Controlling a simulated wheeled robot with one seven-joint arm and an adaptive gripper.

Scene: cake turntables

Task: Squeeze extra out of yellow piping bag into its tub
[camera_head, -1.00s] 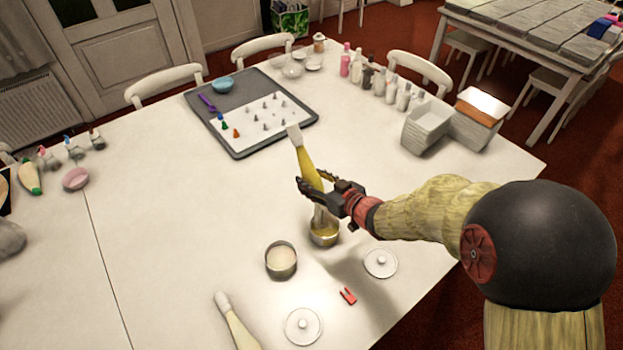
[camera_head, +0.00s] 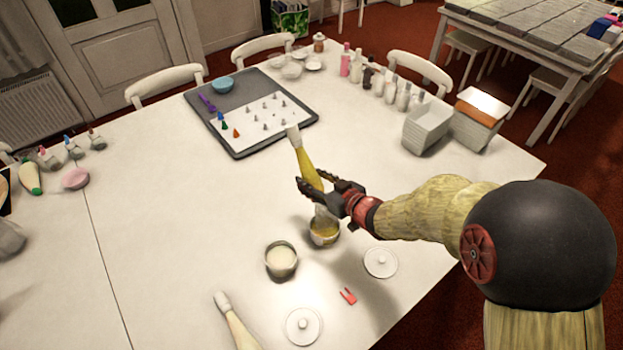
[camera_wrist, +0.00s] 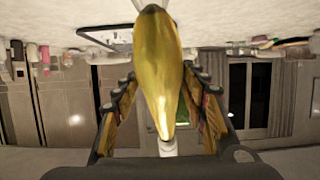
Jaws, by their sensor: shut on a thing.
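A yellow piping bag (camera_head: 306,163) with a white top end stands nearly upright, tilted a little. My gripper (camera_head: 318,188) is shut on its lower part, and the bag's lower end points down at a small tub (camera_head: 324,238) with yellow stuff inside. In the wrist view the yellow bag (camera_wrist: 158,65) runs down the middle between my two fingers (camera_wrist: 160,115). My gripper and the pale lower end partly hide the back of the tub. I cannot tell whether anything is flowing from the bag.
A tub with cream-white filling (camera_head: 281,262) stands to the left. Two white lids (camera_head: 381,262) (camera_head: 303,327), a red clip (camera_head: 348,296) and a pale piping bag (camera_head: 236,325) lie nearby. A grey tray (camera_head: 212,125) is farther back. The table's left middle is clear.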

